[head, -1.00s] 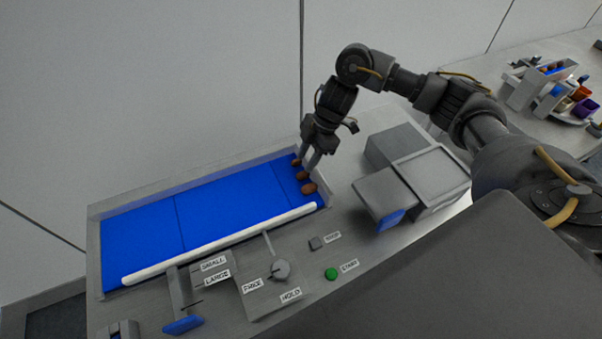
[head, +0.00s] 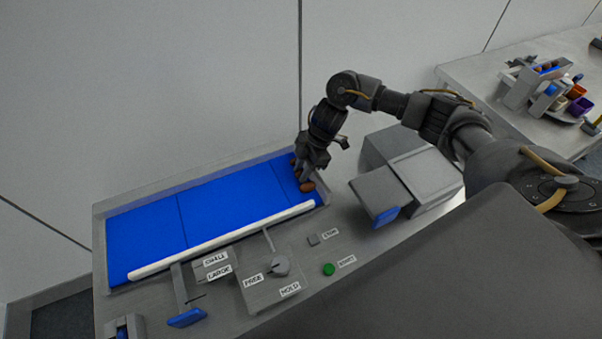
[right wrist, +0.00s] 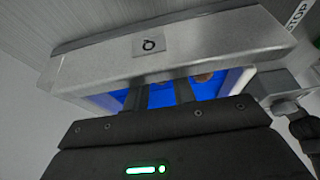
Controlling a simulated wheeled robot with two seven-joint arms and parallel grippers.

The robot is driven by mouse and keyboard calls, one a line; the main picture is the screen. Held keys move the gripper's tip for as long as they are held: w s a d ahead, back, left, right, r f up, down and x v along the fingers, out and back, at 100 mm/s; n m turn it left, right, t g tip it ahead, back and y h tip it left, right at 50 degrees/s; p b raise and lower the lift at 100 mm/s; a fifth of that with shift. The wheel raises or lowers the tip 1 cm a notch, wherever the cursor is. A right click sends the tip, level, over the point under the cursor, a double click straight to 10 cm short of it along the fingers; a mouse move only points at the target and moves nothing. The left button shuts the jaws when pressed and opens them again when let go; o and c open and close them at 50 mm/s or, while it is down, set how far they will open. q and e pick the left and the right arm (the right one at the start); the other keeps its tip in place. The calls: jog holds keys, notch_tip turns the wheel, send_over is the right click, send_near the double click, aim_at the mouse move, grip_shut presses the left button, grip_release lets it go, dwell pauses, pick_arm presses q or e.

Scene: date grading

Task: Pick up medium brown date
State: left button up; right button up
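Brown dates lie at the right end of the blue belt. The nearest date (head: 307,186) shows clearly in the head view, just in front of my right gripper (head: 304,178). Part of a far date (head: 293,161) shows behind the fingers. The middle date is hidden by the gripper in the head view. My right gripper is low over the belt, pointing down at the dates. In the right wrist view its two fingers (right wrist: 161,94) stand apart with blue belt between them, and a date (right wrist: 203,77) shows beside the right finger. My left gripper is out of view.
The blue belt (head: 150,225) is otherwise bare, with a white rail (head: 220,242) along its front. A grey box (head: 430,175) stands to the right. The control panel has a green button (head: 328,269). A side table at the back right holds several small containers (head: 578,106).

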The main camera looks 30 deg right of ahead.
aim_at(302, 170)
jog(key=shift+r, duration=0.1)
jog(key=shift+r, duration=0.35)
notch_tip(302, 170, up, 9)
jog(key=shift+r+b, duration=0.1)
jog(key=shift+b, duration=0.65)
jog(key=shift+m, duration=0.3)
jog(key=s+a+m+t+b, duration=0.1)
jog(key=s+m+b, duration=0.1)
jog(key=s+a+f+m+b, duration=0.1)
jog(key=s+m+b, duration=0.1)
jog(key=b, duration=0.1)
jog(key=s+a+m+t+b, duration=0.1)
jog(key=s+m+b, duration=0.1)
jog(key=shift+a+f+t+h+b, duration=0.1)
jog(key=shift+f+t+h+b, duration=0.2)
jog(key=shift+h+b, duration=0.1)
